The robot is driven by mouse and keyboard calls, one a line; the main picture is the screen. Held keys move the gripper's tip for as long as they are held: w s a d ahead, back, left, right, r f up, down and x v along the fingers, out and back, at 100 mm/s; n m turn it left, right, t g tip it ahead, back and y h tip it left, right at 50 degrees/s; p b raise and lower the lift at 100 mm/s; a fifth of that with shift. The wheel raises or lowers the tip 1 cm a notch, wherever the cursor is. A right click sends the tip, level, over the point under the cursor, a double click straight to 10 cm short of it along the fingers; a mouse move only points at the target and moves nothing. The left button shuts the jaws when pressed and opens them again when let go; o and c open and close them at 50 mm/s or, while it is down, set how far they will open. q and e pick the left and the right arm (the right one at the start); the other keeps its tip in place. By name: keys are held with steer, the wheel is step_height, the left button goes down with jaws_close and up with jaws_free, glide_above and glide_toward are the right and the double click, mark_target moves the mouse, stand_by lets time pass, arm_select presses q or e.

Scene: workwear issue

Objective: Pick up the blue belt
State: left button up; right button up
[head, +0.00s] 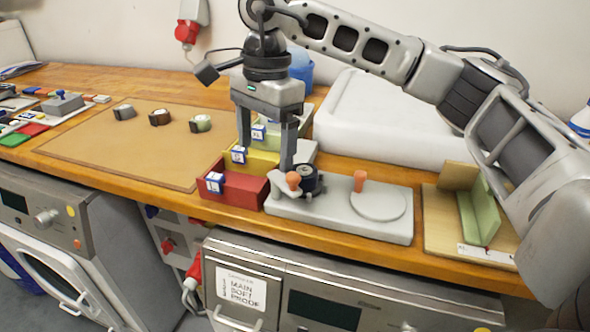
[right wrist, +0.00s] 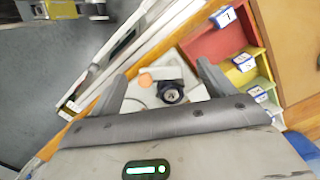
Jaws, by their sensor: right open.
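A dark, near-black rolled belt (head: 309,178) sits on the grey fixture (head: 335,217) at the left end, beside an orange knob (head: 293,181). Its colour is too dark to confirm as blue. My right gripper (head: 266,158) is open and empty, pointing down, above and a little left of the dark roll. In the right wrist view the dark roll (right wrist: 171,93) shows between the spread fingers (right wrist: 160,80), apart from both. My left gripper is not in view.
Red (head: 235,188) and yellow (head: 262,160) labelled bins stand just left of the fixture. A second orange knob (head: 360,181) and round disc (head: 378,205) are on its right. A green-and-wood stand (head: 480,212) is further right. The mat's front is clear.

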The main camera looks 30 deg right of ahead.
steer(key=w+d+r+h, duration=0.1)
steer(key=d+r+h, duration=0.25)
steer(key=d, duration=0.35)
steer(key=b, duration=0.1)
glide_above(304, 170)
steer(key=s, duration=0.1)
steer(key=shift+m+t+y, duration=0.25)
steer(key=shift+m+t, duration=0.05)
steer(key=shift+t, duration=0.1)
steer(key=f, duration=0.5)
steer(key=a+f, duration=0.1)
steer(key=f, duration=0.2)
steer(key=shift+f, duration=0.1)
steer(key=shift+w+d+f+p, duration=0.15)
steer(key=shift+f, duration=0.85)
steer(key=shift+w+d+f+p, duration=0.1)
steer(key=shift+w+d+f, duration=0.1)
steer(key=shift+f, duration=0.85)
steer(key=shift+w+d+f+p, duration=0.1)
steer(key=shift+d+f+p, duration=0.05)
steer(key=shift+f, duration=0.85)
steer(key=c, duration=1.1)
